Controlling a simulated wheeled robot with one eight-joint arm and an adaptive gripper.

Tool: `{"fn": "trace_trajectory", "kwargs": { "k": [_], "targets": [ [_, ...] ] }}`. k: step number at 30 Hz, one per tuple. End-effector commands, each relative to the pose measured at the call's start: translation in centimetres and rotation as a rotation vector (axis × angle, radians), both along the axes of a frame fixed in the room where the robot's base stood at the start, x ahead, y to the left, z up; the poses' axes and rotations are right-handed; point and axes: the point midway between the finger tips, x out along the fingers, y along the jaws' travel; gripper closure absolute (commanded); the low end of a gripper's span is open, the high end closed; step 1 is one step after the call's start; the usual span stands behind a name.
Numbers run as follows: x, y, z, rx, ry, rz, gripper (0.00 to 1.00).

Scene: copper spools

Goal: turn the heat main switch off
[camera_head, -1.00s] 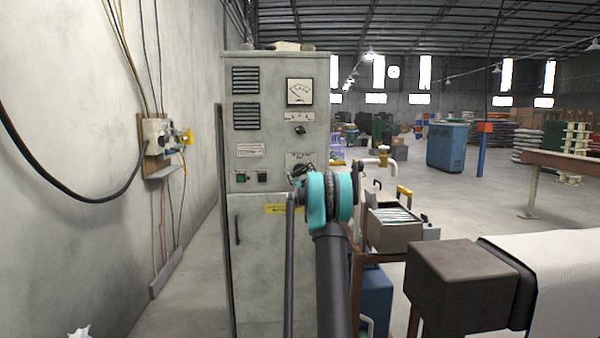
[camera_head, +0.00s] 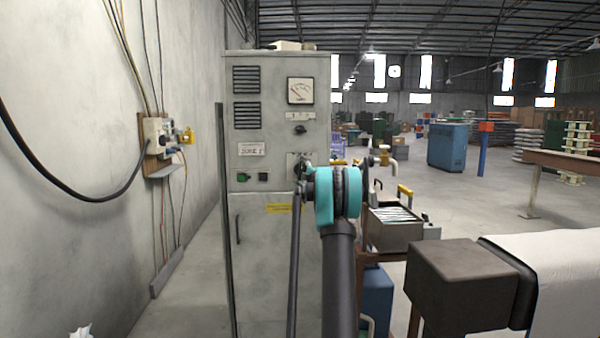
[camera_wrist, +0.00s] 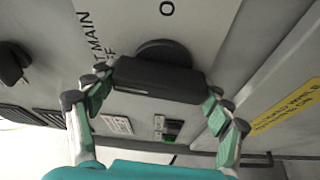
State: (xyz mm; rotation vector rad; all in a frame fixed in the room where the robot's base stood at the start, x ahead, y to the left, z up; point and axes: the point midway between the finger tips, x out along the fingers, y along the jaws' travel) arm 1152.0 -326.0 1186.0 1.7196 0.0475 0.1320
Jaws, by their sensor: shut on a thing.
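The heat main switch shows in the wrist view as a black bar-shaped knob (camera_wrist: 160,78) on a grey panel. Printed letters reading "MAIN" and part of "FF" lie left of it, and an "O" lies above it. My gripper (camera_wrist: 158,96) has its green-padded fingers at the two ends of the bar and is shut on it. The bar lies nearly level in this view, slightly tilted. In the head view my gripper (camera_head: 301,172) is at the front of the grey cabinet (camera_head: 262,270), and my arm hides most of the switch.
A second black knob (camera_head: 300,130) and a meter (camera_head: 300,91) are above the switch. A green button (camera_head: 242,177) is to its left. A cart with a grey bin (camera_head: 397,232) stands close right of the cabinet. A wall with cables is on the left.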

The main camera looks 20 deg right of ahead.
Motion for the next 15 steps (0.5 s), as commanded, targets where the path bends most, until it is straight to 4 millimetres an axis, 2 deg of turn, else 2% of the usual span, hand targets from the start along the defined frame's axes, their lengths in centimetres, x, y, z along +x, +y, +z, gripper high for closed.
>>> {"fn": "trace_trajectory", "kwargs": {
  "k": [6,15],
  "targets": [
    [0.0,0.08,-0.1,-0.105,0.03,0.002,0.5],
    [0.0,0.09,-0.16,-0.165,0.047,0.002,0.5]
  ]
}}
